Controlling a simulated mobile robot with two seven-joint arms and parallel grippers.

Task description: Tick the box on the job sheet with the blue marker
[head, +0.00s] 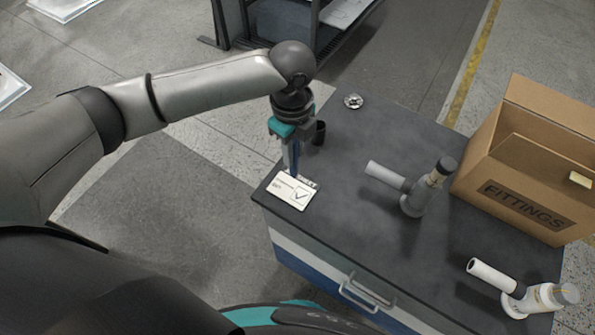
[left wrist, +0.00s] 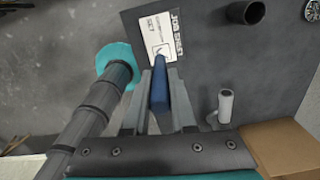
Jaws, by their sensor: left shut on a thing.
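In the left wrist view the sheet (left wrist: 150,30) lies just beyond the fingertips. My left gripper (head: 290,146) is shut on the blue marker (head: 294,160), which points down above the sheet's far edge. The marker also shows between the fingers in the left wrist view (left wrist: 159,92). I cannot tell whether its tip touches the sheet. My right gripper is in neither view.
A dark cup (head: 320,133) stands close behind my left gripper. A small round metal part (head: 353,101) lies at the back. Two pipe fittings (head: 414,198) (head: 540,298) and an open cardboard box (head: 515,205) marked FITTINGS occupy the right. The worktop's middle front is clear.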

